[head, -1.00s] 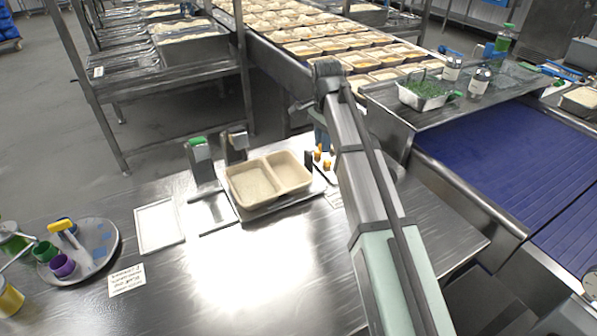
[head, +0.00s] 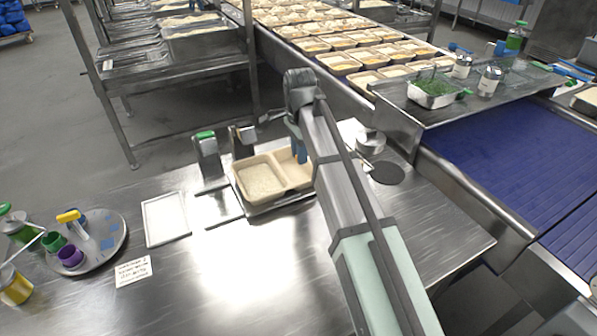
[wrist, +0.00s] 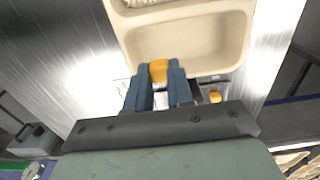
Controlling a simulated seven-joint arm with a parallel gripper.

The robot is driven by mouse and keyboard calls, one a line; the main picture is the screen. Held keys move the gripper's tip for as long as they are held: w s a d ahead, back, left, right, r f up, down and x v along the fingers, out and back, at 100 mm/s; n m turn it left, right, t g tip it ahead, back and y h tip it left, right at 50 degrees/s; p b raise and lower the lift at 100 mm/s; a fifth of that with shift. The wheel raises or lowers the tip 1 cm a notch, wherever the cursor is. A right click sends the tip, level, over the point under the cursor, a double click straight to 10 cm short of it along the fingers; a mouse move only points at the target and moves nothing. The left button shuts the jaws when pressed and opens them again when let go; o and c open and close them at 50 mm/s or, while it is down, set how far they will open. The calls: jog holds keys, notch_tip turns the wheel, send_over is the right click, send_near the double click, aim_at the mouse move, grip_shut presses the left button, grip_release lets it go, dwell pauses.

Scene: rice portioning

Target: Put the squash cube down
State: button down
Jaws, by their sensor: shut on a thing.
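The orange squash cube (wrist: 158,70) is between the blue fingertips of my gripper (wrist: 157,78), which is shut on it. In the wrist view the cube overlaps the near rim of the tray's empty compartment; its height above the tray cannot be told. The beige tray (head: 240,187) has two compartments, the left one with rice (head: 262,181) in it. In the head view my gripper (head: 299,148) hangs at the right compartment, and the cube does not show. A second orange cube (wrist: 215,96) lies outside the tray.
The tray rests on a metal scale (head: 258,211). A white-rimmed flat board (head: 166,218) lies left of it. A round turntable with cups (head: 113,252) stands at the far left. A dark disc (head: 386,173) lies right of my arm. The front of the table is clear.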

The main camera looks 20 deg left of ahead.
aim_at(300, 180)
jog(key=shift+f, duration=3.5)
jog(key=shift+f, duration=0.1)
jog(key=c, duration=1)
grip_release()
notch_tip(300, 180, up, 12)
jog(key=shift+r, duration=0.1)
jog(key=shift+w+d, duration=0.1)
